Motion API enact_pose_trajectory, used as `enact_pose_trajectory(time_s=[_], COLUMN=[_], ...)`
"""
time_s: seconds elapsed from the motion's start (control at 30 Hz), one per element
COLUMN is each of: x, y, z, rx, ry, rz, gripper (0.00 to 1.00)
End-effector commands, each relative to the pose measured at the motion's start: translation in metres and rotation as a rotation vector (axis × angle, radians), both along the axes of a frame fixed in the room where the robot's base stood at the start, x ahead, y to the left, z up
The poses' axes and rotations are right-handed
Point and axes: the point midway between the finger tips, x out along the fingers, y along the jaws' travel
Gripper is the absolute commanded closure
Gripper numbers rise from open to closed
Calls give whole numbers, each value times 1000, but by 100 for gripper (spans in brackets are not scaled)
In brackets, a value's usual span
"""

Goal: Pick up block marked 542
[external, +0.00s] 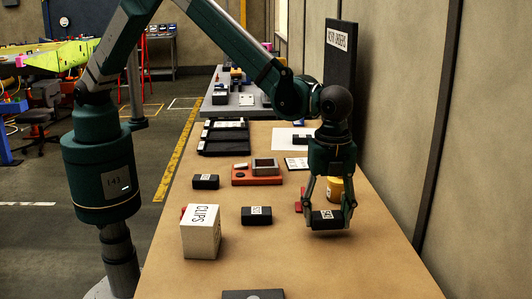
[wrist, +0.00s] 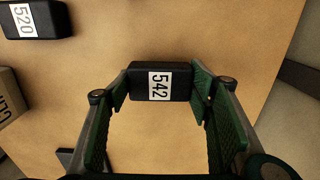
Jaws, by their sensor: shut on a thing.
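The block marked 542 (wrist: 180,82) is a small black block with a white label, seen between the fingers in the wrist view. It also shows in the external view (external: 327,218) at the right part of the table. My gripper (wrist: 161,85) is shut on its two ends, with one green pad at each side. In the external view my gripper (external: 328,212) points down over the table. I cannot tell whether the block is touching the table or slightly above it.
A black block marked 520 (wrist: 35,18) lies nearby; a white CLIPS box (external: 201,232) stands at the left. A yellow cylinder (external: 335,190) is just behind my gripper. An orange fixture (external: 257,180) and black tray (external: 222,147) lie farther back. The right front table is clear.

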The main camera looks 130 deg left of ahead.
Motion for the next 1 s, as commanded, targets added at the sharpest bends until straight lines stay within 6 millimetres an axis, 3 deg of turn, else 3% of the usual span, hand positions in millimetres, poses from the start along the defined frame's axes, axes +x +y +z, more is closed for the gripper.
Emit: enact_pose_trajectory(time_s=[0.3,0.5,1.0], x=[0,0,0], y=[0,0,0], z=[47,67,73], rx=[0,0,0], ry=[0,0,0], rz=[0,0,0], gripper=[71,71,71])
